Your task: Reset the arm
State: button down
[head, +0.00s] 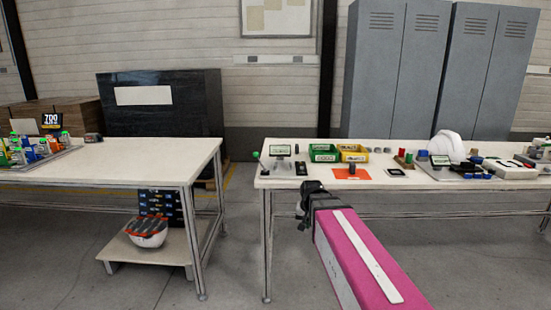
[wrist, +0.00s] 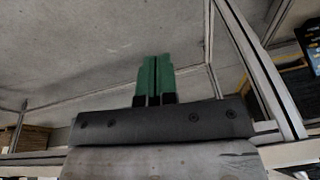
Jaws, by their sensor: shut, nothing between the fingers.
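My gripper (wrist: 154,62) shows in the wrist view with its two green fingers side by side and touching, nothing between them. In the head view my arm, pink with a white stripe, reaches from the bottom right toward the front edge of the right table (head: 375,183). The dark wrist end of the arm is just in front of that edge; the fingers are not clear in that view. A white helmet shell (head: 446,146) stands on the right table, away from my gripper.
Green and yellow bins (head: 354,155), an orange mat (head: 346,173) and small parts lie on the right table. The left table (head: 140,160) has a lower shelf (head: 130,249) holding a white-and-dark object (head: 147,233). Grey lockers (head: 400,70) stand behind. Floor between the tables is clear.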

jog(key=s+d+f+n+g, duration=0.1)
jog(key=s+d+f, duration=0.2)
jog(key=s+f, duration=0.3)
jog(key=s+d+f+n+g, duration=0.1)
jog(key=s+d+f, duration=0.2)
jog(key=s+f, duration=0.3)
jog(key=shift+s+d+f+g, duration=0.3)
jog(key=shift+s, duration=0.05)
